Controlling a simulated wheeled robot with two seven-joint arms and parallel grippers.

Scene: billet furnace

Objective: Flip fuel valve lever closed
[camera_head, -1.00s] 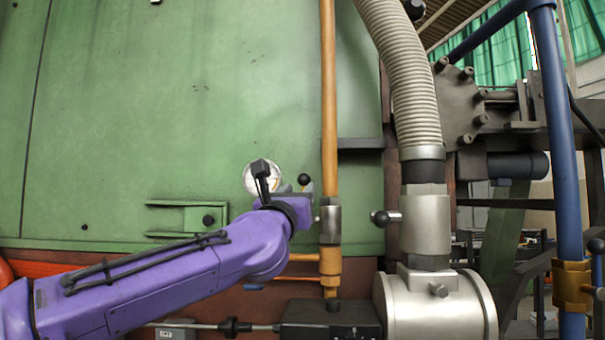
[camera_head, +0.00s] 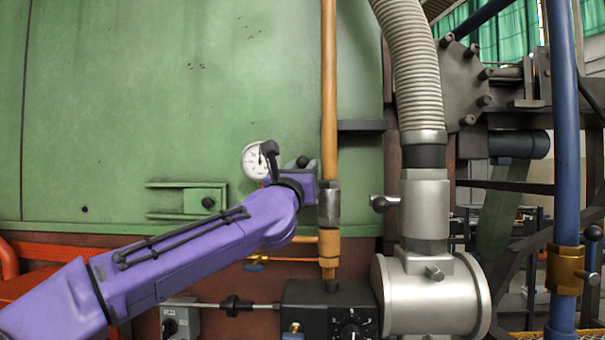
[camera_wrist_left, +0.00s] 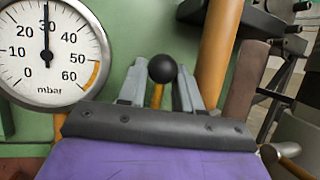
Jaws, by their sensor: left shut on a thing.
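The fuel valve lever has a black ball knob (camera_head: 302,162) and a yellow stem (camera_wrist_left: 157,96). It stands beside the orange vertical pipe (camera_head: 329,90). My left gripper (camera_wrist_left: 160,92) is shut on the lever, with one grey finger on each side of the stem and the knob showing above the fingertips. In the head view my purple left wrist hides the stem, the fingers and the valve body behind them. My right gripper is out of view.
A round white mbar gauge (camera_wrist_left: 48,50) is left of the gripper, its needle near 30. A metal fitting (camera_head: 329,205) on the pipe is close on the right. A silver valve body (camera_head: 425,205) with a hose stands further right. A black control box (camera_head: 330,305) is below.

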